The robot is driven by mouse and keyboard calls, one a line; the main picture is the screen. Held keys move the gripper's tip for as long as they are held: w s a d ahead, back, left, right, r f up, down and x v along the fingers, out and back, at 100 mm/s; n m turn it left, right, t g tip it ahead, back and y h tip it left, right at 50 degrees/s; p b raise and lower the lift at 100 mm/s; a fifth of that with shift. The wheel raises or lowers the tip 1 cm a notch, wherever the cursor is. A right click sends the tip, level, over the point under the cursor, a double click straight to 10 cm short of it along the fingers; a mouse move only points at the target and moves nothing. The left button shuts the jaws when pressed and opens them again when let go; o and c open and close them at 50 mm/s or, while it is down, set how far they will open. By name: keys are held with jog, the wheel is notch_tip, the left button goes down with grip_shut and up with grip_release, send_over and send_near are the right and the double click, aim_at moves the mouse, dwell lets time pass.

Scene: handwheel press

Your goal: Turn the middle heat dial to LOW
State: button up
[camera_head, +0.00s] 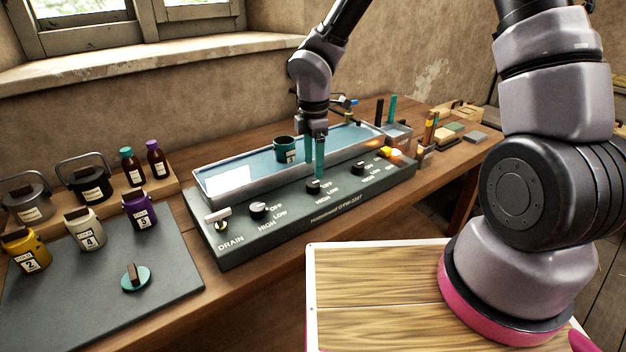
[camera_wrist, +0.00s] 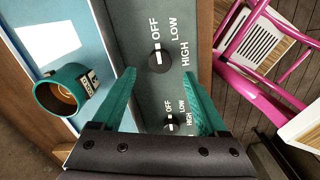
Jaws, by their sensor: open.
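The middle heat dial (camera_head: 313,187) is a black round knob on the grey-green panel (camera_head: 235,254). In the wrist view this dial (camera_wrist: 159,61) has its white mark toward OFF, with LOW and HIGH printed around it. My gripper (camera_head: 315,177) is open and empty, pointing down just above the middle dial. In the wrist view its teal fingers (camera_wrist: 159,76) are spread, one on each side of the dial's line; I cannot tell whether either touches it. The left heat dial (camera_head: 258,210) also shows in the wrist view (camera_wrist: 171,123). The right heat dial (camera_head: 358,168) stands farther along the panel.
A teal mug (camera_head: 285,150) stands in the water tray (camera_head: 215,183) behind the panel, close to my gripper. A drain lever (camera_head: 217,214) is at the panel's left end. An orange light (camera_head: 396,153) glows at the right end. Jars and bottles stand at left.

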aim_at(314, 183)
notch_tip(314, 183, down, 6)
jog(key=shift+r, duration=0.1)
grip_shut()
